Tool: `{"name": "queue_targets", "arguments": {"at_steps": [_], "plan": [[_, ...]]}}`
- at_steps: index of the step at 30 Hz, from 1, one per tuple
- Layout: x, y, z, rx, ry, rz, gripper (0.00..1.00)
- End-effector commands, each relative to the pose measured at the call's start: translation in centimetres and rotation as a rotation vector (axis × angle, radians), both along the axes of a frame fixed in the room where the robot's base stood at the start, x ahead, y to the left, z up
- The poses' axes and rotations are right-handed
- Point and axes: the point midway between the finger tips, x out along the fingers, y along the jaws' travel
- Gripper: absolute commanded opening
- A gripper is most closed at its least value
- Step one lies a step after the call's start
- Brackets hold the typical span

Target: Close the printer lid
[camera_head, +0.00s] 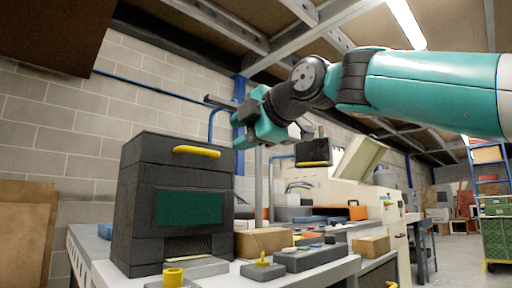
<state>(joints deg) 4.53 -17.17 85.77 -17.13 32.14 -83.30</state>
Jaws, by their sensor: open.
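A dark grey box-shaped printer (140,215) stands on the bench at left, with a dark green panel (190,208) on its front. Its top section, which looks like the lid (150,152), carries a yellow handle (197,150). I see no clear gap under this section, but its top and back are hidden, so I cannot tell how it sits. My gripper (226,121) is open and empty, above and right of the printer's upper right corner in the picture. It appears apart from the handle.
The bench (300,276) holds a cardboard box (263,241), grey blocks and small yellow parts. Behind stands a cream machine (345,188) with a tilted panel, and a dark piece (312,152) with a yellow strip. A blue ladder (475,185) and open floor are at right.

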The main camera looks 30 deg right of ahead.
Motion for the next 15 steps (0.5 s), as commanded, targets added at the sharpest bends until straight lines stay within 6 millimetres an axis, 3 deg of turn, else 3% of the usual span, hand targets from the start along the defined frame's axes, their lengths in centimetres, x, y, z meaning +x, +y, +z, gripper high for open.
{"name": "queue_targets", "arguments": {"at_steps": [1, 9, 15], "plan": [[-0.6, -0.2, -0.7, -0.002, -0.004, -0.003, 0.42], [-3.3, -0.7, 0.4, -0.001, -0.002, -0.004, 0.42], [-4.0, -0.7, 0.7, -0.004, 0.002, -0.002, 0.42]]}}
